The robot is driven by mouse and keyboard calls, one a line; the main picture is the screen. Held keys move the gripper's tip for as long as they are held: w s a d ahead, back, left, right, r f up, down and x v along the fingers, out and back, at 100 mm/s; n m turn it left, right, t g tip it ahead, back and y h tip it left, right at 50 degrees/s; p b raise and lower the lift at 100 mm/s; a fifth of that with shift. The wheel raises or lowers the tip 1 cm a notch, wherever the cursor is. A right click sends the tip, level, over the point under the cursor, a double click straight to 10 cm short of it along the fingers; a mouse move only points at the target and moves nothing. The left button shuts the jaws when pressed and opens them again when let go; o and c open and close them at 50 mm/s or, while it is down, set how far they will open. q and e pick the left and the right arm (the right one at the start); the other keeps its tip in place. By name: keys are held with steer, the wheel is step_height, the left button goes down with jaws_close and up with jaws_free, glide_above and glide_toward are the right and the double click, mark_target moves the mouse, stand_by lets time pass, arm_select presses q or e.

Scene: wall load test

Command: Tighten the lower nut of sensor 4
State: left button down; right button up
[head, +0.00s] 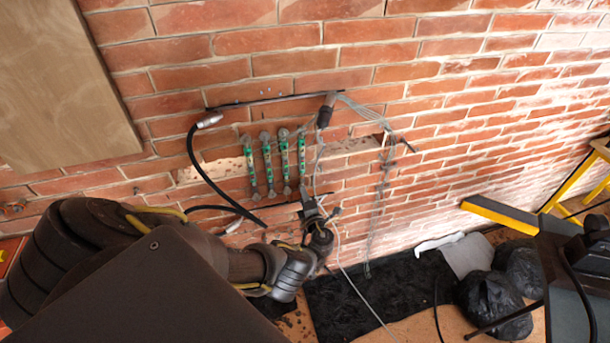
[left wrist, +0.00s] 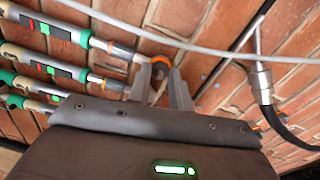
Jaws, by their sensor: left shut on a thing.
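Several green-and-silver sensors hang side by side on the brick wall; the rightmost, which I take for sensor 4 (head: 302,155), is just above my left gripper (head: 309,203). In the left wrist view the nearest sensor (left wrist: 58,29) runs from the upper left toward my left gripper (left wrist: 161,78). The gripper's two grey fingers are shut on a fitting at that sensor's lower end, which I take for the lower nut. An orange ring (left wrist: 160,60) shows at the fingertips. The nut itself is mostly hidden by the fingers. My right gripper is not in view.
A black cable (head: 203,168) with a metal connector (head: 209,120) loops left of the sensors. A grey cable (left wrist: 190,43) crosses close to the fingertips. Loose wires hang at the right. Black bags (head: 495,300) and a black sheet (head: 370,297) lie on the floor below.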

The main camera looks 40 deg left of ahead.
arm_select(q)
steer(key=shift+d+f, duration=0.15)
steer(key=c, duration=1.3)
jaws_free()
steer(key=shift+o, duration=0.2)
steer(key=p+v, duration=0.3)
steer(key=v, duration=0.7)
steer(key=shift+s+d, duration=0.25)
steer(key=shift+d, duration=0.05)
